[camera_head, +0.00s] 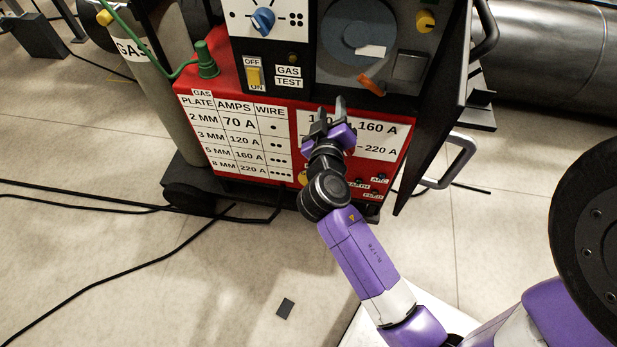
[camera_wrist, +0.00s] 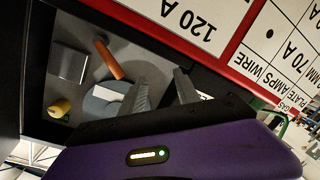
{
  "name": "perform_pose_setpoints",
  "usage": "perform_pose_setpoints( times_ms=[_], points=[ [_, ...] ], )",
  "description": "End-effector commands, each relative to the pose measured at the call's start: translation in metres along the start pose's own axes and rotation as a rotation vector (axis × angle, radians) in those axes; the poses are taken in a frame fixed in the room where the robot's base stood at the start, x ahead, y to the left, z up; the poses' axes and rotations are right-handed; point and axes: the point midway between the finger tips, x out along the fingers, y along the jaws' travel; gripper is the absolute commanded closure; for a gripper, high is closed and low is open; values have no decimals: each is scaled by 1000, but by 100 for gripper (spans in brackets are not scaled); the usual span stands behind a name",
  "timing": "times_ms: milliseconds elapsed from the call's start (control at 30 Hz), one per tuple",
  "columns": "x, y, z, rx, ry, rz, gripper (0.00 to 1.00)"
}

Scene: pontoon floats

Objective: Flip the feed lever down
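The feed lever is an orange handle (camera_head: 372,85) in the open compartment of the red welding machine, below a blue-grey round spool (camera_head: 354,35). It lies tilted, and its orange end points left in the head view. In the wrist view the orange lever (camera_wrist: 109,58) stands to the left of the fingers, slanting, with nothing touching it. My gripper (camera_head: 331,111) is below and left of the lever, in front of the machine's lower panel. Its two fingers (camera_wrist: 161,76) are apart, with nothing held between them.
A grey block (camera_head: 410,66) and a yellow knob (camera_head: 426,21) sit right of the lever. A yellow OFF/ON switch (camera_head: 253,76) and a blue dial (camera_head: 263,20) are on the left. The open black door (camera_head: 436,120) stands at the right. Cables (camera_head: 120,268) lie on the floor.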

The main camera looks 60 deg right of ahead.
Motion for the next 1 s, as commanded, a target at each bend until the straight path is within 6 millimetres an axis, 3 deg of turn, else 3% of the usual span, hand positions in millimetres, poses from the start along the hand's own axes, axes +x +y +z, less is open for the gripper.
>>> perform_pose_setpoints(
  times_ms=[300,500,1000],
  points=[
    [-45,-34,-11,76,76,-233,62],
    [-79,-46,-17,125,118,-357,62],
    [-168,-43,-22,224,180,-612,62]
  ],
)
